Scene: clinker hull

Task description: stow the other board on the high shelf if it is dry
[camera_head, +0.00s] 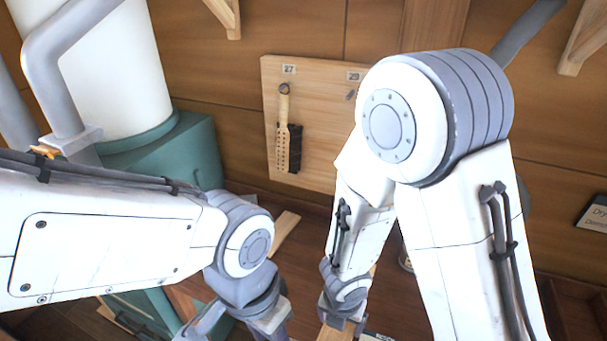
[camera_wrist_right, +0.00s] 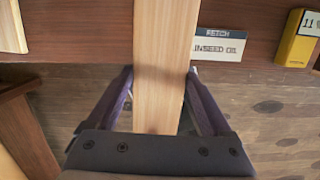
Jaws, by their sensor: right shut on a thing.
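My right gripper (camera_head: 344,312) is shut on a pale wooden board. In the right wrist view, the board (camera_wrist_right: 165,65) stands between the two fingers (camera_wrist_right: 161,84) and runs up out of the picture. In the head view only a small part of the held board (camera_head: 336,333) shows at the bottom edge. Another pale board (camera_head: 272,232) lies on the brown surface between my arms. My left gripper (camera_head: 240,326) is at the bottom edge, its fingertips cut off. Whether the held board is dry cannot be told from its surface.
A panel (camera_head: 330,110) numbered 27 and 29 holds a hanging brush (camera_head: 289,140). Wooden brackets (camera_head: 228,14) show at the top. A sign (camera_head: 594,214) on the right is partly cut off. A linseed oil label (camera_wrist_right: 218,45) and yellow box (camera_wrist_right: 298,38) are right of the board.

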